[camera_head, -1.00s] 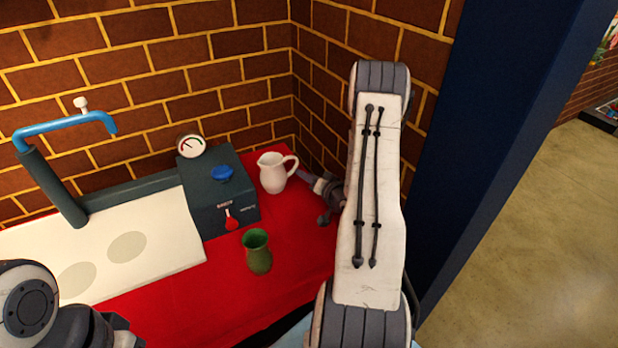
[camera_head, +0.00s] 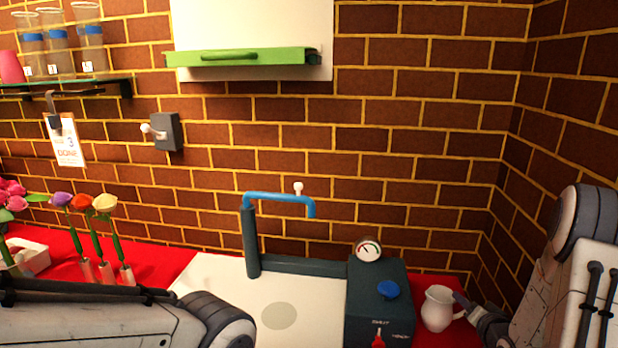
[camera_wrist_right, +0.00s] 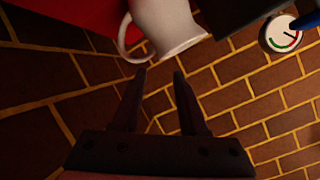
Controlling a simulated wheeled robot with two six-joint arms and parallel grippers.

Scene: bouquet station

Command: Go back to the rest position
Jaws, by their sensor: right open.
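My right gripper (camera_head: 463,300) is beside the white pitcher (camera_head: 437,309), on its handle side, at the right end of the red counter. In the right wrist view, my right gripper (camera_wrist_right: 159,76) has its two fingers apart with nothing between them. The pitcher (camera_wrist_right: 165,25) shows just beyond the fingertips, its handle to the left; I cannot tell whether they touch. My left arm crosses the lower left of the head view, but its gripper is not in view.
A dark box with a gauge (camera_head: 368,249) and a blue knob (camera_head: 388,289) stands left of the pitcher. A blue tap (camera_head: 279,197) rises behind the white counter panel (camera_head: 215,275). Flowers (camera_head: 82,202) stand at left. A brick wall closes the back and right.

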